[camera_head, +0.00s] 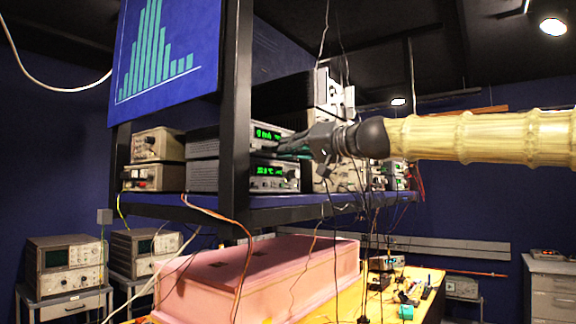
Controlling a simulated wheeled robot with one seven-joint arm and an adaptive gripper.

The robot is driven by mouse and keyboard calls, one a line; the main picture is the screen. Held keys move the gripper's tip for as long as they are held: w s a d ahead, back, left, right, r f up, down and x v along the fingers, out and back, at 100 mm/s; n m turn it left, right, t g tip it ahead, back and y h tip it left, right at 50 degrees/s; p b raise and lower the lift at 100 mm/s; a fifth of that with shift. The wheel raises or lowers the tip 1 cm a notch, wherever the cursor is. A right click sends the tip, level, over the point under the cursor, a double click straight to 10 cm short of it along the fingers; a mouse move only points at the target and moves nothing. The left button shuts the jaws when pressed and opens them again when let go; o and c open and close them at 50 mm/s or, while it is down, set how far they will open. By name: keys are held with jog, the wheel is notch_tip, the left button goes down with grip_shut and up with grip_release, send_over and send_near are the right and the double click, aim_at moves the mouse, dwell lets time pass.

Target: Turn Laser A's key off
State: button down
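Two grey instruments with lit green displays are stacked on the shelf, an upper box (218,142) and a lower box (217,176). No label can be read, so I cannot tell which one is Laser A. My gripper (284,147) reaches in from the right, its fingers at the right part of the upper box's front panel. The fingers cover part of that panel, and I cannot make out a key. Whether the fingers touch the panel or hold anything is too small to tell. The lower box's display and front stay largely visible below my gripper.
The blue shelf (285,201) has dark posts, one (236,110) left of the displays. More instruments stand left (157,145) and right of the stack. Loose cables hang around my gripper. A pink foam enclosure (260,275) sits on the yellow table below.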

jog(key=shift+f+n+b, duration=0.2)
jog(key=shift+n+b, duration=2.9)
jog(key=shift+n, duration=1)
jog(key=c, duration=1.7)
grip_release()
jog(key=shift+o, duration=0.2)
jog(key=shift+r, duration=0.1)
